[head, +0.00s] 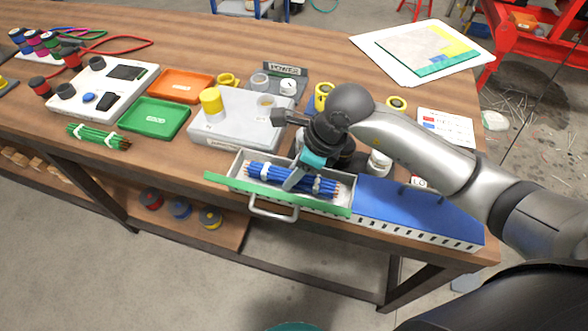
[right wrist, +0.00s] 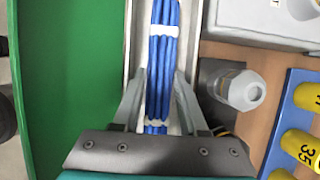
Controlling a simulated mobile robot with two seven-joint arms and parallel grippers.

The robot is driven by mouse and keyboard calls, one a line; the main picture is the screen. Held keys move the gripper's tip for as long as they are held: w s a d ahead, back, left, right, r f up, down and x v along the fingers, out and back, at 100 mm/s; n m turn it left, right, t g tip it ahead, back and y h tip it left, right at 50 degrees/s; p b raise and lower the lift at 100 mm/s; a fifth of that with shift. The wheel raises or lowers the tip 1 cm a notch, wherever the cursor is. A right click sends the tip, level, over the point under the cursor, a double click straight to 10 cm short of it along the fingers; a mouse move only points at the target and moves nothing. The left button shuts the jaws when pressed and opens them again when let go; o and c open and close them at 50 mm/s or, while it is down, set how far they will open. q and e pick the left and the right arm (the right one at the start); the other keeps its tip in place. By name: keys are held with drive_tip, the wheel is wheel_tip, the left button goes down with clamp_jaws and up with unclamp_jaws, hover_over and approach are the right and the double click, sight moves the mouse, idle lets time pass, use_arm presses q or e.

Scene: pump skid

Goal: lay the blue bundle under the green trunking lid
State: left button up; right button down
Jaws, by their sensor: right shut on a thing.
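The blue bundle (head: 268,174), tied with white bands, lies lengthwise in the open left section of the trunking (head: 238,163). The green trunking lid (head: 280,196) stands open along the front edge, with a metal handle (head: 272,208) in front. My right gripper (head: 296,180) reaches down and is shut on the blue bundle. In the right wrist view its fingers (right wrist: 158,92) are on both sides of the bundle (right wrist: 160,60), and the green lid (right wrist: 62,80) is at left. Whether the bundle touches the channel floor is hidden. My left gripper is out of view.
A blue lid (head: 405,208) covers the right section of the trunking. A grey box (head: 225,132) with a yellow roll on top stands behind the channel. A green bundle (head: 98,137), a green tray (head: 154,118) and an orange tray (head: 181,85) lie to the left.

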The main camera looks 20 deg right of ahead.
drive_tip(key=shift+f+b, duration=0.65)
drive_tip(key=shift+f, duration=0.25)
drive_tip(key=shift+c, duration=1.8)
unclamp_jaws()
drive_tip(key=shift+d+r, duration=0.1)
drive_tip(key=shift+r, duration=0.1)
drive_tip(key=p+v, duration=0.2)
drive_tip(key=v, duration=1.3)
drive_tip(key=shift+p, duration=0.35)
